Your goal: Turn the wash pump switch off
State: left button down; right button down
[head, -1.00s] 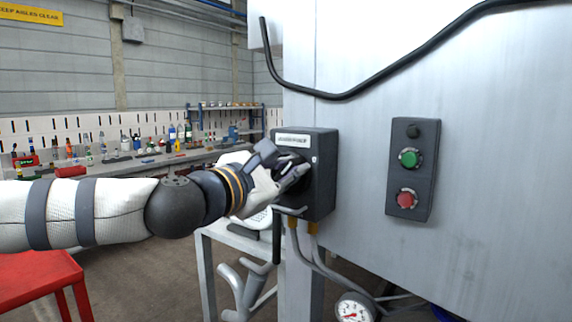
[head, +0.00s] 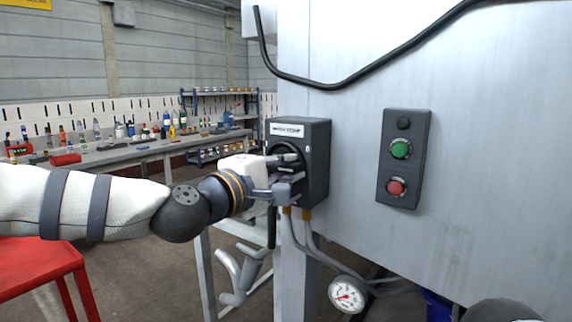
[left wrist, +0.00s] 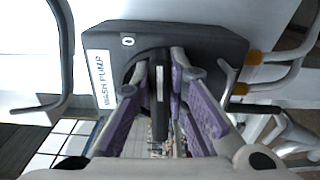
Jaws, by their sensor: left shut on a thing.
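The wash pump switch box (head: 318,165) is dark grey, with a white label across its top, on the side of the pale cabinet. The label reads WASH PUMP in the left wrist view, where the box (left wrist: 205,42) fills the top middle and a small 0 mark shows near its edge. My left gripper (head: 285,172) is at the box's front face. In the left wrist view its purple-padded fingers (left wrist: 166,95) are shut on the black switch handle (left wrist: 160,75), which has a white line. The handle lies roughly level across the box. My right gripper is out of view.
A separate panel with a green button (head: 400,149) and a red button (head: 396,187) is to the right. A pressure gauge (head: 347,294) and grey hoses hang below the box. A red table (head: 40,265) stands at lower left, and a cluttered workbench (head: 120,154) behind.

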pick_arm(q)
jog(key=shift+m, duration=0.4)
jog(key=c, duration=1.6)
grip_release()
jog(key=v, duration=1.2)
jog(key=shift+f, duration=0.1)
